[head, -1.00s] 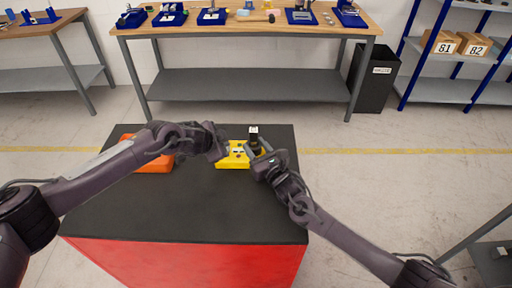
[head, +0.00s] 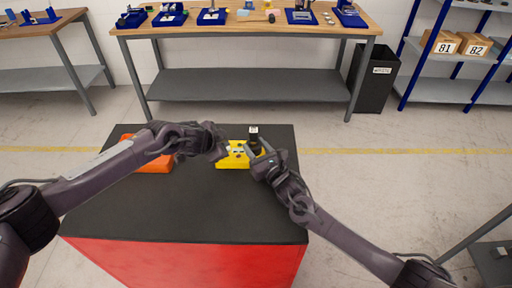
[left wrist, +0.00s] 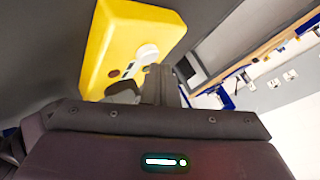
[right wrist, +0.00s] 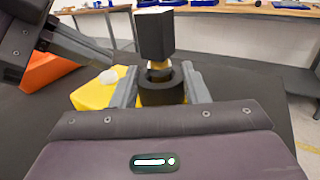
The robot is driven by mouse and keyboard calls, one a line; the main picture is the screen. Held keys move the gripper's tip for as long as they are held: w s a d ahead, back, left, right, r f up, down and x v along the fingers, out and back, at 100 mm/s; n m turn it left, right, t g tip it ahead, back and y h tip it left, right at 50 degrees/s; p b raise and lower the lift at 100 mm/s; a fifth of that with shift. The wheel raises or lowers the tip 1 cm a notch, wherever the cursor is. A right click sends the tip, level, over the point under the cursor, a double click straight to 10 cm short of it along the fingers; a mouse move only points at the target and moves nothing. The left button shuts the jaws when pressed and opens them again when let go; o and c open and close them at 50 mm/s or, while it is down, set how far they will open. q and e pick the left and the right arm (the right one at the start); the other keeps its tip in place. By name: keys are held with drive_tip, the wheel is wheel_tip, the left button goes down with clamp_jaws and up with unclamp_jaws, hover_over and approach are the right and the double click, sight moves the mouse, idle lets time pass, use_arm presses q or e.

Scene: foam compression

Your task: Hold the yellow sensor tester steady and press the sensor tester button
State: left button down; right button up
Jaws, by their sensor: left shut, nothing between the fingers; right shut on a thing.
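The yellow sensor tester (head: 235,161) sits on the black top of the red cart, between my two grippers. A black upright cylinder with a block on top (right wrist: 158,60) stands at its right end. My right gripper (right wrist: 165,90) is shut on this black post, one finger on each side. My left gripper (head: 222,149) is shut and empty at the tester's left side. In the left wrist view its fingertips (left wrist: 155,78) are close to a round white button (left wrist: 147,54) on the tester's face; I cannot tell whether they touch it.
An orange box (head: 155,164) lies on the cart's far left, behind my left arm. The near part of the black cart top (head: 200,210) is clear. A workbench (head: 250,28) with several blue fixtures stands beyond.

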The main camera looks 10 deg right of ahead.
idle(0.6)
use_arm(q)
drive_tip(key=shift+f, duration=0.4)
drive_tip(key=shift+r, duration=0.4)
drive_tip(key=shift+r, duration=3.05)
use_arm(e)
drive_tip(key=o, duration=1.4)
